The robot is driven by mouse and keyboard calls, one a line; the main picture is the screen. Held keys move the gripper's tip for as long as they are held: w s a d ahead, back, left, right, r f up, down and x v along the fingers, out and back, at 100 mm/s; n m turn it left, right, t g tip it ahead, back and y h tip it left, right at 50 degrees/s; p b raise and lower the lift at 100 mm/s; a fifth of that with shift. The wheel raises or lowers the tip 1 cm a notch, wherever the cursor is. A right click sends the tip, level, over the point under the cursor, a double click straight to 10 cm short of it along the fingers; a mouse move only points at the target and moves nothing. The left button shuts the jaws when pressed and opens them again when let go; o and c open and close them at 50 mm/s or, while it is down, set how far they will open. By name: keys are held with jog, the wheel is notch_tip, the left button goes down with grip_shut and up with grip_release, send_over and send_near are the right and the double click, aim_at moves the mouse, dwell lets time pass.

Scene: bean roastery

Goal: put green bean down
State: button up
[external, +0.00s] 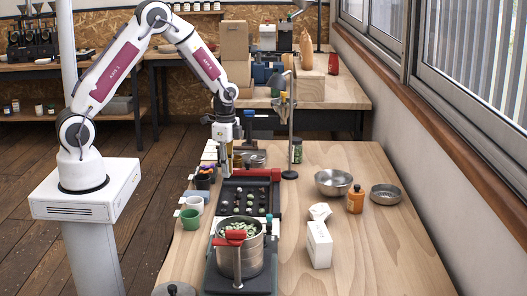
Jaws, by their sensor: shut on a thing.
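My gripper (226,174) points straight down at the back left corner of a dark sorting tray (230,208) on the wooden table. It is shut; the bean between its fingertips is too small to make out. Several small pale, green and dark beans sit in rows in the tray. A metal pot (239,258) full of green beans (243,229) stands in front of the tray, with a red-handled tool at its front. I cannot tell whether the fingertips touch the tray.
A green cup (189,219), a white cup (195,204) and darker cups line the table's left edge. A metal stand (290,130) rises behind the tray. A white box (319,244), steel bowl (333,182) and orange bottle (355,199) stand right. The right front table is clear.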

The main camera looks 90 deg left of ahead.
aim_at(228, 192)
jog(key=shift+f, duration=0.35)
jog(key=shift+f, duration=0.1)
jog(key=shift+f, duration=2.2)
jog(key=shift+f, duration=0.2)
jog(key=o, duration=0.7)
jog(key=shift+c, duration=0.2)
jog(key=shift+r, duration=0.1)
